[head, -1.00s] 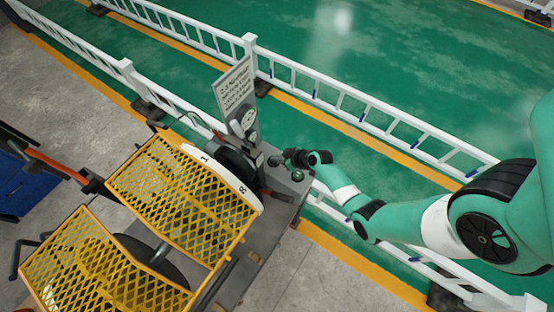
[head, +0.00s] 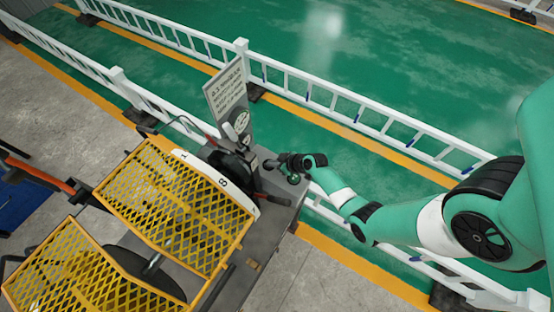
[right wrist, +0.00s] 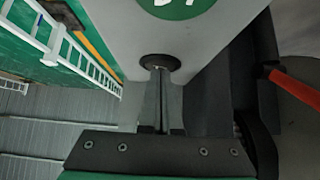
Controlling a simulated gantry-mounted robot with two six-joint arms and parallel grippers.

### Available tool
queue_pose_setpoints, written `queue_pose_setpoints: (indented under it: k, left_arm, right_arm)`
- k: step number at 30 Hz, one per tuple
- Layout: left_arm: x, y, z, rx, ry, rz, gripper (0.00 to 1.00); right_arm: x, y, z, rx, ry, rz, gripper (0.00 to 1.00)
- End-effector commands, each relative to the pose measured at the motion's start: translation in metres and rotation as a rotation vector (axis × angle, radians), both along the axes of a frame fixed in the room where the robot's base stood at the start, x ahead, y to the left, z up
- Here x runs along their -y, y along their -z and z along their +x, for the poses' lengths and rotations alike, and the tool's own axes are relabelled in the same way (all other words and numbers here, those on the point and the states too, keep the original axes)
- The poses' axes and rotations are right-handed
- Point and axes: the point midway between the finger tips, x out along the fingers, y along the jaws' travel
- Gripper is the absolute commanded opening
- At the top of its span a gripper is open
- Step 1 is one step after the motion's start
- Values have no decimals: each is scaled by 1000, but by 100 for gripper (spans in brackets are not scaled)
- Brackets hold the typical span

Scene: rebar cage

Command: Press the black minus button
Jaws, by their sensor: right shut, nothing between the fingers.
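The black button (right wrist: 160,61) shows in the right wrist view as a dark round disc on a grey panel. Its minus mark cannot be made out. My right gripper (right wrist: 160,72) is shut and empty, and its fingertips overlap the lower part of the button in that view. I cannot tell whether they press it or only touch it. In the head view my right gripper (head: 272,163) is over the machine's control panel, and the black button cannot be told apart there. My left gripper is not in view.
A sign board (head: 227,92) stands behind the panel. Yellow mesh guards (head: 175,205) are at left. A white railing (head: 340,97) runs behind.

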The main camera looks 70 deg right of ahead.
Motion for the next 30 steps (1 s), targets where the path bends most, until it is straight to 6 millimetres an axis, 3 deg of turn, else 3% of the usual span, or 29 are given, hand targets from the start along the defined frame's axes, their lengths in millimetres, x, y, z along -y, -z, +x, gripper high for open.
queue_pose_setpoints:
  k: [7, 8, 13, 18, 30]
  left_arm:
    - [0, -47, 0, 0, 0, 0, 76]
    - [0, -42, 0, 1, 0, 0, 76]
    - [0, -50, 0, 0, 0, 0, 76]
    - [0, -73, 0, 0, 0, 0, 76]
    - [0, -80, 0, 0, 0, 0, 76]
  right_arm:
    - [-5, -52, 6, 1, -15, 0, 0]
    - [-6, -50, -3, -1, -11, 2, 0]
    - [-12, -78, -33, 2, -9, -1, 0]
    - [-16, -106, -54, 0, -9, 1, 0]
    - [-19, -109, -64, 2, -12, 0, 0]
